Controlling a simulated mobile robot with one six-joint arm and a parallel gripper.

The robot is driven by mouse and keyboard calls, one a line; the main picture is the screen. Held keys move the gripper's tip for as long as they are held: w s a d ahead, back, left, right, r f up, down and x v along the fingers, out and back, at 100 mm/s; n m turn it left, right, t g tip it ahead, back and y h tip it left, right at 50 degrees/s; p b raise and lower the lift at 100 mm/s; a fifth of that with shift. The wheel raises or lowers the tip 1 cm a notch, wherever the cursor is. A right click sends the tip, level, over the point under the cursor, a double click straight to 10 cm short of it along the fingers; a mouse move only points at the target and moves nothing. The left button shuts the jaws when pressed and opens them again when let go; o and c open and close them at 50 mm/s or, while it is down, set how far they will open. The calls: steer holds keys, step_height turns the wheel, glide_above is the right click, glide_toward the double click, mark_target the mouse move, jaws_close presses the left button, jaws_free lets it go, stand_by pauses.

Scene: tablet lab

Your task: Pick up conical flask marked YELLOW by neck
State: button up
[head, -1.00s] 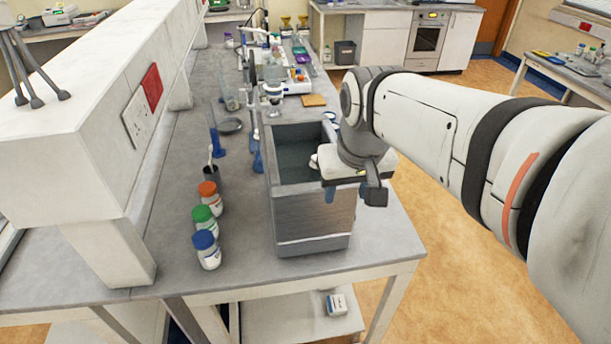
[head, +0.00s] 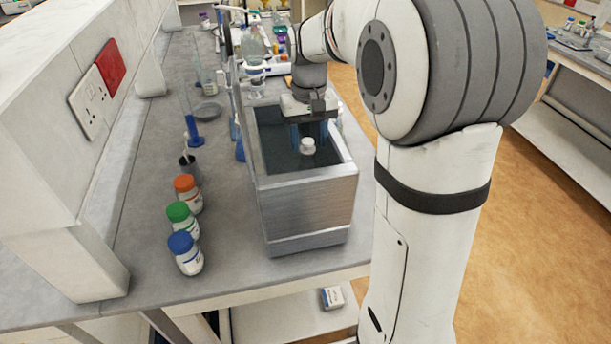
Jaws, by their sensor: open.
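No marking reading YELLOW is legible, so I cannot tell which vessel is the conical flask marked YELLOW. My gripper (head: 309,136) points down over the grey metal tank (head: 312,205), with its two blue fingers apart. A small white round-topped object (head: 307,147) shows in the tank, just below and between the fingertips. I cannot tell what it is or whether the fingers touch it. A clear glass vessel (head: 255,42) stands farther back on the bench, too small to read.
Bottles with orange (head: 185,184), green (head: 178,211) and blue (head: 182,243) caps stand left of the tank. A white socket wall (head: 60,120) borders the bench's left side.

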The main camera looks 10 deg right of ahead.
mark_target(307, 154)
steer(key=f, duration=0.4)
steer(key=shift+s+a+f+p, duration=0.15)
steer(key=shift+s+f+p, duration=0.1)
steer(key=shift+p, duration=0.15)
jaws_close()
